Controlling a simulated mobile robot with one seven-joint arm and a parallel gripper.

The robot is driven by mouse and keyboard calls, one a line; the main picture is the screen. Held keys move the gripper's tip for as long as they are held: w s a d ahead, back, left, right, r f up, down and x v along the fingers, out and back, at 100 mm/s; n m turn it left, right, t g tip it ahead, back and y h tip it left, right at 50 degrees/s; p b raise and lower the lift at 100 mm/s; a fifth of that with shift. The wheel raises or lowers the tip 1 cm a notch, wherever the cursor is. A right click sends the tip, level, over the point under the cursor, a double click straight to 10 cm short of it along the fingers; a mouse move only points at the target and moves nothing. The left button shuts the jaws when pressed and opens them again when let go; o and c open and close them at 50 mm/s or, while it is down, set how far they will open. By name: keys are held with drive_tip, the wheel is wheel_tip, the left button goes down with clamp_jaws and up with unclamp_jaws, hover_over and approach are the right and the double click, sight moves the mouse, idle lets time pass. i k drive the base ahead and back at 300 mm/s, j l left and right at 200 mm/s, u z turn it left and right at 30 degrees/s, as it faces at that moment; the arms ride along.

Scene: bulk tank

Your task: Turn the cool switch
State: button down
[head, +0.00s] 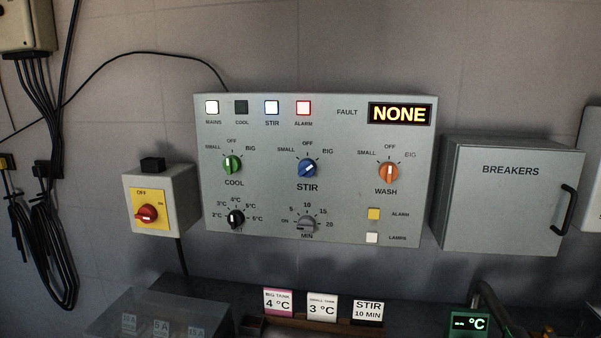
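The cool switch (232,165) is a green rotary knob at the left of the grey control panel (330,215). Its white pointer stands about upright, toward the OFF mark above it. SMALL is marked to its left and BIG to its right. The small COOL lamp (241,107) above it is dark. My gripper is not in view.
Beside the cool switch are a blue STIR knob (307,169) and an orange WASH knob (388,172). A red switch (147,214) on a yellow plate is left, a BREAKERS box (505,205) right. Label cards (322,307) stand on the shelf below.

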sight(232, 163)
drive_tip(key=i+j+z, duration=0.15)
drive_tip(key=z, duration=0.3)
drive_tip(key=i+j+z, duration=0.2)
drive_tip(key=z, duration=0.25)
